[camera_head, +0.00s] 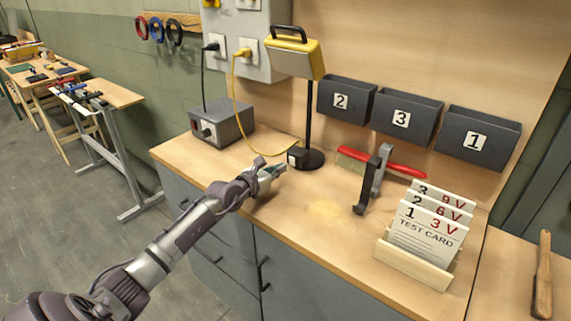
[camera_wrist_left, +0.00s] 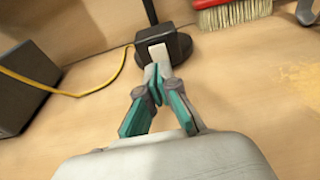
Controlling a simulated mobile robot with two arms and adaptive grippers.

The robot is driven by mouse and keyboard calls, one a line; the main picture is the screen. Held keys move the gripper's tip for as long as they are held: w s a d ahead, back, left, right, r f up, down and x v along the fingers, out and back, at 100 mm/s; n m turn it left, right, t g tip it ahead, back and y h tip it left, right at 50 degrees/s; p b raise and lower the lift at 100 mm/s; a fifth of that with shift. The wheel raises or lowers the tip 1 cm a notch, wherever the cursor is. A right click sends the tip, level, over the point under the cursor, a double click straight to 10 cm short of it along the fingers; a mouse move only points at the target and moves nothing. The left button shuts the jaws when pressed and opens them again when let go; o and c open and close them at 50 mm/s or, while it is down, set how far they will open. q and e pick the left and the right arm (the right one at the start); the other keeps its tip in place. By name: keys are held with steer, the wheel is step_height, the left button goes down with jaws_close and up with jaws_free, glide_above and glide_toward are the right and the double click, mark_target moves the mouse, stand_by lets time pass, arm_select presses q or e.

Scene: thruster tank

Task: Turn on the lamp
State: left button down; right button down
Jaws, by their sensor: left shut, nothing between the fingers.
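The lamp (camera_head: 294,56) has a yellow head with a dark handle on a black pole with a round black base. A small black box with a pale switch (camera_head: 295,157) sits at the front of the base. My left gripper (camera_head: 280,169) is shut and empty, its tips close in front of that switch. In the left wrist view the teal fingertips (camera_wrist_left: 157,77) point at the pale switch (camera_wrist_left: 158,54) on the black base (camera_wrist_left: 176,45). I cannot tell whether they touch it. A faint bright patch (camera_head: 325,209) lies on the bench. My right gripper is not in view.
A grey power box (camera_head: 221,124) stands left of the lamp, with a yellow cable (camera_head: 236,110) running along the wall and bench. A red brush (camera_head: 380,162), a dark clamp-like stand (camera_head: 371,181) and a test card holder (camera_head: 414,264) are to the right. Numbered bins (camera_head: 405,115) hang behind.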

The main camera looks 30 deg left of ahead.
mark_target(291, 159)
arm_select(q)
steer(key=shift+w+d+r, duration=0.1)
steer(key=shift+w+r, duration=0.05)
steer(key=shift+w, duration=0.65)
steer(key=shift+w+r, duration=0.15)
steer(key=shift+w, duration=0.6)
